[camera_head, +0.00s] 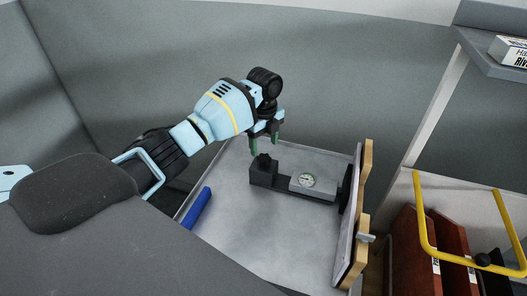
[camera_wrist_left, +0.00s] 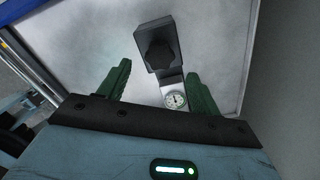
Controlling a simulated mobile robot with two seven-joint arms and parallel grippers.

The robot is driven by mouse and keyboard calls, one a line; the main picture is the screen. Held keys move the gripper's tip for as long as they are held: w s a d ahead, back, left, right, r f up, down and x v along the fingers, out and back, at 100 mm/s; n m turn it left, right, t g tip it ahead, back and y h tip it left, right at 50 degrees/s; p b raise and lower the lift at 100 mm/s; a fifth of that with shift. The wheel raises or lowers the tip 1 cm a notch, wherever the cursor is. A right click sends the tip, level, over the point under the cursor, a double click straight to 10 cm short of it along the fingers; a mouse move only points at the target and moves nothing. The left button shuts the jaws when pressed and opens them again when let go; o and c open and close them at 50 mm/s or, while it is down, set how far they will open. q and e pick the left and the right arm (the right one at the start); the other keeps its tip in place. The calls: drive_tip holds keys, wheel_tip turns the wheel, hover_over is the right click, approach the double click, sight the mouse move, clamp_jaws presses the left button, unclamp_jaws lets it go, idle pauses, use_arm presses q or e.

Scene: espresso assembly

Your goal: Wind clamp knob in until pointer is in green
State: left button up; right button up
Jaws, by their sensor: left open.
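The clamp (camera_head: 318,192) lies on a grey metal tray, with a dark block at its left end. The dark clamp knob (camera_head: 263,161) stands on that block, and in the left wrist view the knob (camera_wrist_left: 158,50) shows from above. A round dial (camera_head: 307,180) sits on the light part of the clamp; it also shows in the left wrist view (camera_wrist_left: 175,100), but its pointer is too small to read against any green. My left gripper (camera_head: 264,145) is open with green fingers, just above the knob and apart from it. My right gripper is not in view.
The tray (camera_head: 240,240) has free room in front of the clamp. A blue bar (camera_head: 196,207) lies along its left edge. A wooden-edged board (camera_head: 358,215) stands at its right. A yellow handle (camera_head: 470,262) and dark red boxes are further right.

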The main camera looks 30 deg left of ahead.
use_arm(q)
drive_tip(key=shift+r, duration=1.4)
drive_tip(key=shift+f, duration=0.1)
